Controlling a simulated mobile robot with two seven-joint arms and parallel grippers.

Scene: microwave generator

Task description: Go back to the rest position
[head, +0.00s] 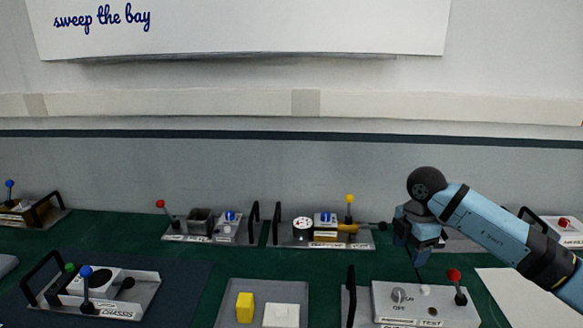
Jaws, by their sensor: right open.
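My right arm comes in from the right in the head view, and my right gripper (416,254) is at its end. It points down above the grey module with a red-knobbed lever (425,305) and behind the front row. The gripper is open, and I see nothing held in it. The arm covers part of a module behind it. My left gripper does not show in this view.
Two modules with levers stand at the back, one with a red knob (160,204) and one with a yellow knob (349,199). A chassis module (140,297) is at front left. A grey tray (274,290) holds a yellow block (244,307) and a white block (281,315).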

